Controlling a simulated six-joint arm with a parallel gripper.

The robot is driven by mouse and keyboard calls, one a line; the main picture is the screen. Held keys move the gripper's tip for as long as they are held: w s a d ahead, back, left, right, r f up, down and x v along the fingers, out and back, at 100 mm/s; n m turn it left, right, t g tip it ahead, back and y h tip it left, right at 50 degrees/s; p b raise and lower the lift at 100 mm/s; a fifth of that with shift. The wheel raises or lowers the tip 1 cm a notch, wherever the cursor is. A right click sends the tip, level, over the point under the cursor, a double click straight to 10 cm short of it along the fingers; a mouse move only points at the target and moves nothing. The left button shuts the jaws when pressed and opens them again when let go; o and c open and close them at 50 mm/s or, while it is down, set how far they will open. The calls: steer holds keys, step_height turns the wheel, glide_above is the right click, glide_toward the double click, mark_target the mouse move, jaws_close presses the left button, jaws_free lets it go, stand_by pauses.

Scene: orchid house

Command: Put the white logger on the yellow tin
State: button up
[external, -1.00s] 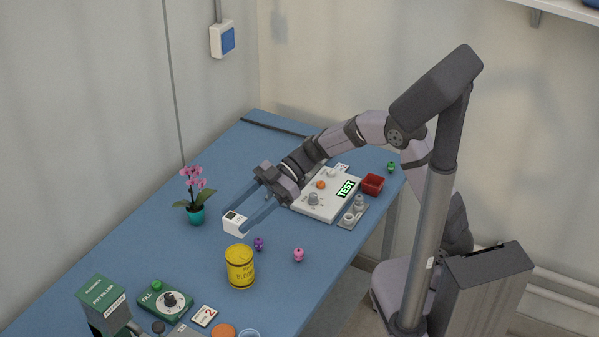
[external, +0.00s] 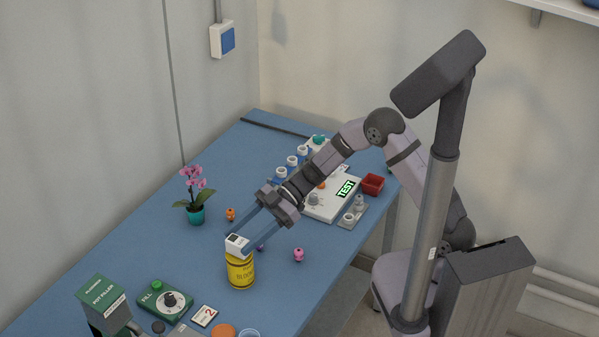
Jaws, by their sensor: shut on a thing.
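The white logger (external: 237,241), a small white block with a dark window, is between the fingertips of my gripper (external: 240,238). My gripper is shut on it. The yellow tin (external: 240,271) stands upright on the blue table, with dark lettering on its side. The logger is at the tin's top and covers most of its lid in this view. I cannot tell whether the logger touches the lid or hangs just above it.
A purple knob-like piece (external: 261,247) and a pink one (external: 298,254) stand close to the tin. An orange one (external: 230,214) and a potted orchid (external: 195,213) are behind it. A green filler box (external: 165,300) is front left. A white test panel (external: 325,204) lies under my arm.

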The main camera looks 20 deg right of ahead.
steer(key=shift+f+b, duration=0.2)
steer(key=shift+b, duration=0.2)
steer(key=o, duration=1.1)
steer(key=shift+r+p, duration=0.2)
steer(key=shift+p, duration=0.1)
steer(key=shift+r, duration=0.15)
steer(key=shift+b+v, duration=2.45)
steer(key=shift+v, duration=3.55)
